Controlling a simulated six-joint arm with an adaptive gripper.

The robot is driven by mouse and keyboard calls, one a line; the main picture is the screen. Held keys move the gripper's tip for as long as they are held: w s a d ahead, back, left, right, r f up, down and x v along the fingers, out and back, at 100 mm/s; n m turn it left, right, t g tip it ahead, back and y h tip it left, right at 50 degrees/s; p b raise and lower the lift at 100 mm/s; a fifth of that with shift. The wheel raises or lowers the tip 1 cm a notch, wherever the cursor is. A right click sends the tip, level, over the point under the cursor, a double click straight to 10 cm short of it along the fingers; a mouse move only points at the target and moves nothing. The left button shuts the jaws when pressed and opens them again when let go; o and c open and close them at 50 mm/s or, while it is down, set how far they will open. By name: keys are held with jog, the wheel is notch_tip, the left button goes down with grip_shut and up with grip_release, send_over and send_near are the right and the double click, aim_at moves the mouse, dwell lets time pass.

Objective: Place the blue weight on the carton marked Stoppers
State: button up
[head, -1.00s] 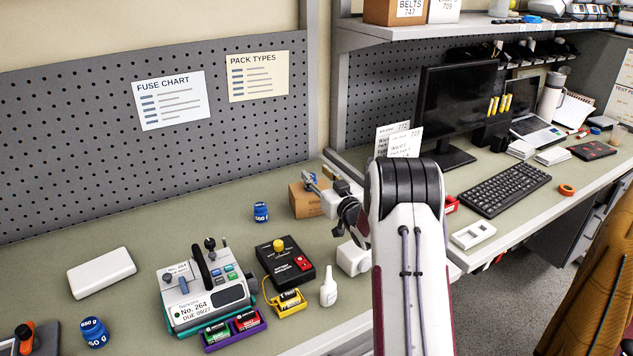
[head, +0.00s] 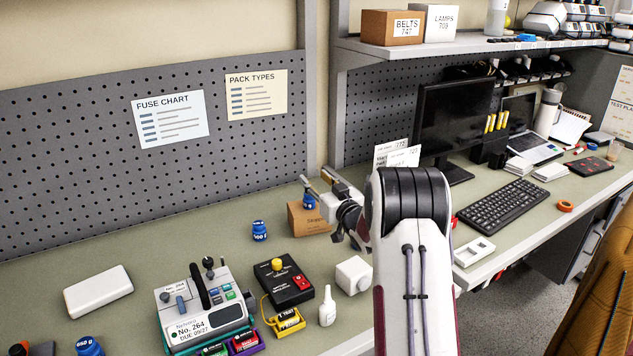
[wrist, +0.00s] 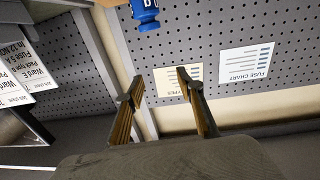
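A blue weight (head: 309,201) stands upright on top of the brown carton (head: 302,222) at the middle of the bench. It also shows at the top edge of the wrist view (wrist: 146,14), apart from my fingers. My gripper (head: 316,178) is just above and beside this weight. In the wrist view its two fingers (wrist: 154,88) are spread with nothing between them. The carton's marking cannot be read from here. Another blue weight (head: 260,231) stands on the bench left of the carton, and a third blue weight (head: 88,346) is at the lower left, partly cut off.
A device marked No. 264 (head: 200,310), a black box with a yellow knob (head: 284,283), a white bottle (head: 327,307) and a white cube (head: 353,275) stand in front. Printed cards (head: 398,155) stand behind my arm. The bench left of the carton is fairly clear.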

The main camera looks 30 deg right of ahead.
dwell(0.3)
jog(key=s+a+r+m+g+h, duration=0.1)
jog(key=s+a+r+g, duration=0.2)
jog(key=s+a+r, duration=0.5)
jog(key=s+a+r+g+h, duration=0.1)
jog(key=s+a+r+g, duration=0.2)
jog(key=s+a, duration=0.45)
jog(key=s+a+f+g+y, duration=0.1)
jog(key=s+a, duration=0.3)
jog(key=s, duration=0.8)
jog(key=s+a+f+n+g+y, duration=0.1)
jog(key=s+a+f+g, duration=0.2)
jog(key=s, duration=0.8)
jog(key=s+a+f+g+y, duration=0.1)
jog(key=s+a, duration=0.5)
jog(key=s, duration=0.6)
notch_tip(320, 180, down, 2)
jog(key=shift+s+a+n+g, duration=0.3)
jog(key=shift+s+a+g, duration=0.05)
jog(key=shift+g, duration=0.35)
